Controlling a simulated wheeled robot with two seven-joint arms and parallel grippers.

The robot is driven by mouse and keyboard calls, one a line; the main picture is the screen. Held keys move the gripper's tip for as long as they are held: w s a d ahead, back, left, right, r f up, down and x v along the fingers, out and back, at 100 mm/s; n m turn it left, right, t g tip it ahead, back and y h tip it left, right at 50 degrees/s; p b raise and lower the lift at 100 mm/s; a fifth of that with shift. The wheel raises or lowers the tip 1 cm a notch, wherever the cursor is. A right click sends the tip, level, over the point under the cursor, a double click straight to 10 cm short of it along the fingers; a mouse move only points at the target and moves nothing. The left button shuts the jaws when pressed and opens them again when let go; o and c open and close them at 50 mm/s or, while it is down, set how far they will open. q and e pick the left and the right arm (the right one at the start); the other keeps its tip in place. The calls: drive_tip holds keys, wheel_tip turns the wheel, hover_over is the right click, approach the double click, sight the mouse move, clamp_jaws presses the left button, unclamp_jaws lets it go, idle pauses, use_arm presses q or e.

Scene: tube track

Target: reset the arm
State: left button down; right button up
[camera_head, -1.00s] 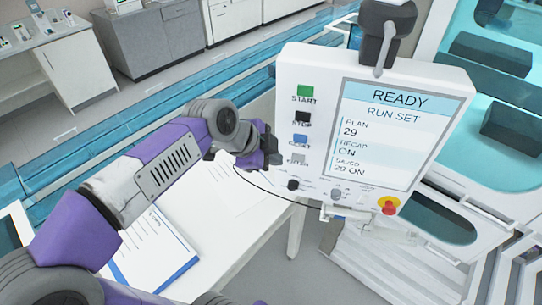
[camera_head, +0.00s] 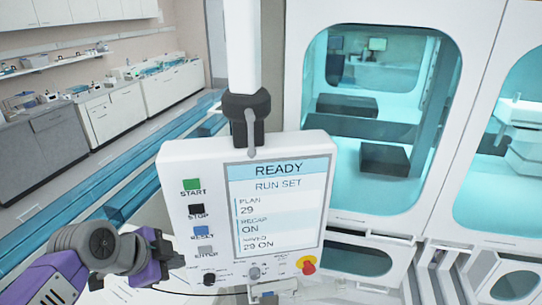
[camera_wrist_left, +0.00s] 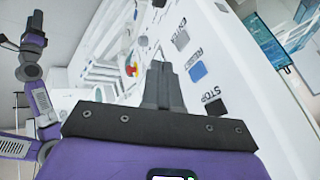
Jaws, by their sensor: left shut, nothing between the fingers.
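My left gripper (camera_head: 178,260) is at the lower left of the white control panel (camera_head: 175,190) in the head view, near the grey ENTER button (camera_head: 205,251). In the left wrist view its dark fingers (camera_wrist_left: 162,75) are together and empty, pointing along the panel's face. Whether they touch it I cannot tell. The panel has a green START (camera_head: 191,184), a black STOP (camera_head: 196,211) and a blue RESET button (camera_head: 202,231). Its screen (camera_head: 290,205) reads READY, RUN SET, PLAN 29. My right arm shows at the left of the wrist view; its gripper (camera_wrist_left: 37,20) is too small to judge.
A red emergency knob (camera_head: 306,265) sits at the panel's lower right. The panel hangs from a white post (camera_head: 243,50). A white cabinet with teal windows (camera_head: 375,120) stands behind. A teal glassy rail (camera_head: 100,195) and grey counters (camera_head: 50,145) lie at left.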

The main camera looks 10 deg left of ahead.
use_arm(q)
drive_tip(key=w+d+f+n+g+h, duration=0.1)
drive_tip(key=w+d+f+n+g, duration=0.2)
drive_tip(key=f, duration=1.1)
drive_tip(key=w+d+f+n+g, duration=0.1)
drive_tip(key=w+d+f+n, duration=0.4)
drive_tip(key=f, duration=0.9)
drive_tip(key=s+d+f+n+g+h, duration=0.1)
drive_tip(key=s+d+f+n, duration=0.2)
drive_tip(key=s+d+f, duration=0.6)
drive_tip(key=s+d+f+n+g, duration=0.2)
drive_tip(key=s+d+f+n, duration=0.15)
drive_tip(key=s+f, duration=0.6)
drive_tip(key=w+f+b, duration=0.3)
drive_tip(key=f+b, duration=0.9)
drive_tip(key=f, duration=0.2)
drive_tip(key=shift+w+a, duration=0.25)
drive_tip(key=shift+w, duration=0.05)
